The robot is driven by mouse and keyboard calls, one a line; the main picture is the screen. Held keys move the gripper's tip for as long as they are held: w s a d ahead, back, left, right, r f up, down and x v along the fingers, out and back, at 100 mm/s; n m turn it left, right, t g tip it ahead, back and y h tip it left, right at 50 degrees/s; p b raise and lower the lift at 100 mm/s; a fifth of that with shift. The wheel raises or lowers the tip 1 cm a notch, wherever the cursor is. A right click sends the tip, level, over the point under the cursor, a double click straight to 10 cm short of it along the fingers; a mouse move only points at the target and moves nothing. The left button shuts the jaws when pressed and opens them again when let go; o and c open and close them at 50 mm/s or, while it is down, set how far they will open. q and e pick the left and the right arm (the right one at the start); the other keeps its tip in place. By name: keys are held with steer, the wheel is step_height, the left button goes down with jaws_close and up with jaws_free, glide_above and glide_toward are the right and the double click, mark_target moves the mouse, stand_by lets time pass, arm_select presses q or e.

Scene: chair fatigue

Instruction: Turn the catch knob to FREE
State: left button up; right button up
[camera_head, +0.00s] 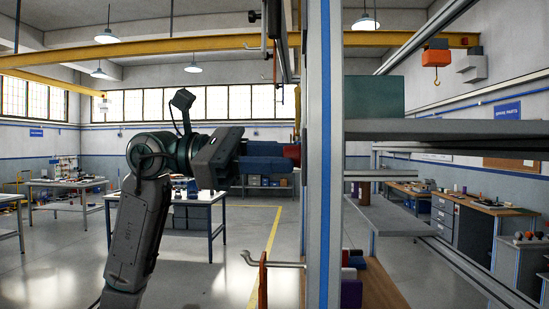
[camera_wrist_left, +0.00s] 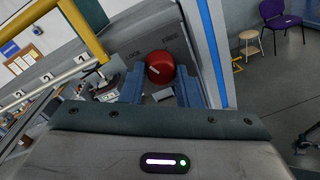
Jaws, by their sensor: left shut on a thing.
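A round red catch knob (camera_wrist_left: 162,62) with a short white mark sits on a grey panel (camera_wrist_left: 185,35) in the left wrist view. The white mark lies on the knob's left part. My left gripper (camera_wrist_left: 160,88) has its two blue fingers on either side of the knob, shut on it. In the head view my left gripper (camera_head: 284,155) reaches right to the red knob (camera_head: 293,152) at the rack's left side. My right gripper is not in view.
A tall blue-and-grey rack post (camera_head: 324,200) stands just right of the knob, with grey shelves (camera_head: 440,128) beyond. A metal hook (camera_head: 270,262) sticks out below. Work tables (camera_head: 175,200) stand farther left, with open floor between.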

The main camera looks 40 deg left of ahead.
arm_select(q)
steer(key=m+y+b, duration=0.1)
steer(key=m, duration=1.2)
steer(key=shift+r, duration=0.1)
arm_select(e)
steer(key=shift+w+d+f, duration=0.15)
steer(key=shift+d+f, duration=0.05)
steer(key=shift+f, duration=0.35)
arm_select(q)
steer(key=shift+m+t, duration=0.4)
steer(key=shift+m, duration=0.1)
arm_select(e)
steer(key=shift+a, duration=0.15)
arm_select(q)
steer(key=o, duration=1)
steer(key=shift+c, duration=0.2)
steer(key=shift+s+a, duration=0.1)
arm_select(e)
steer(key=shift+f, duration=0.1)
arm_select(q)
steer(key=b+v, duration=0.4)
steer(key=v, duration=0.6)
steer(key=shift+a, duration=0.25)
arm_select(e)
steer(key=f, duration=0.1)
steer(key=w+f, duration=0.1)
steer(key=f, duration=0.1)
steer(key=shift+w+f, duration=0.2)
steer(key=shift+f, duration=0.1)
